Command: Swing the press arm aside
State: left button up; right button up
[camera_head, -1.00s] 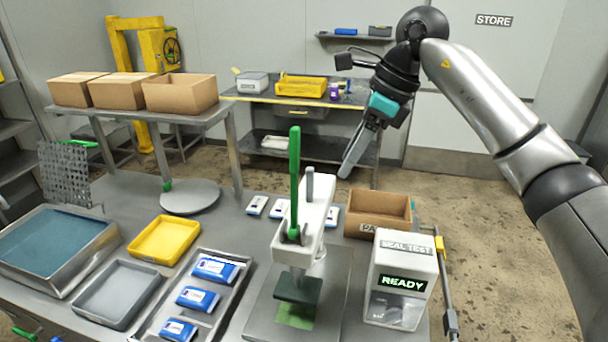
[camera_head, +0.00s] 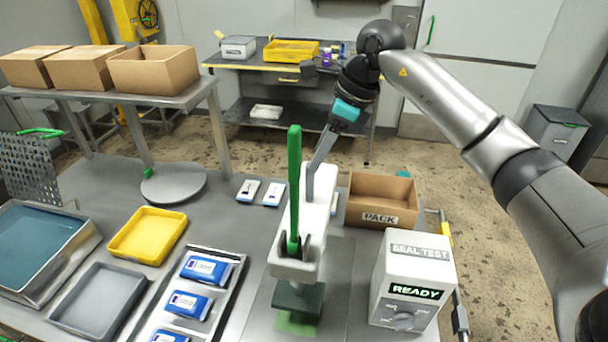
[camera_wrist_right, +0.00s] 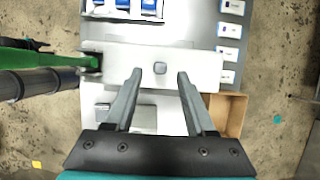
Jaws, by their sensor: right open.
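The press has a white arm (camera_head: 312,215) with a tall green lever (camera_head: 294,190) at its front and a dark pressing block (camera_head: 298,300) below, over a green pad (camera_head: 296,324). My right gripper (camera_head: 312,180) is at the top of the white arm, coming from behind and above. In the right wrist view, my open gripper (camera_wrist_right: 160,77) has its two fingers over the white arm (camera_wrist_right: 200,68), with the short grey peg (camera_wrist_right: 160,68) between the fingertips, apart from both. In the head view the fingers largely hide the peg. My left gripper is not in view.
A white SEAL TEST box (camera_head: 415,275) reading READY stands right of the press. A cardboard PACK box (camera_head: 382,200) is behind it. A metal tray (camera_head: 228,285) with blue packs, a yellow tray (camera_head: 148,235) and a grey tray (camera_head: 98,298) lie left.

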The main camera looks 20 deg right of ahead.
aim_at(306, 176)
jog(key=p+x, duration=0.1)
jog(key=x, duration=0.6)
jog(key=shift+w+a+f, duration=0.15)
jog(key=shift+f, duration=0.25)
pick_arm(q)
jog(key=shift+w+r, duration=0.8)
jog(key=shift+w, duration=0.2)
pick_arm(e)
jog(key=shift+c, duration=0.2)
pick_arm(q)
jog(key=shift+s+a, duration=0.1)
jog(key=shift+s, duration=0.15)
pick_arm(e)
grip_shut()
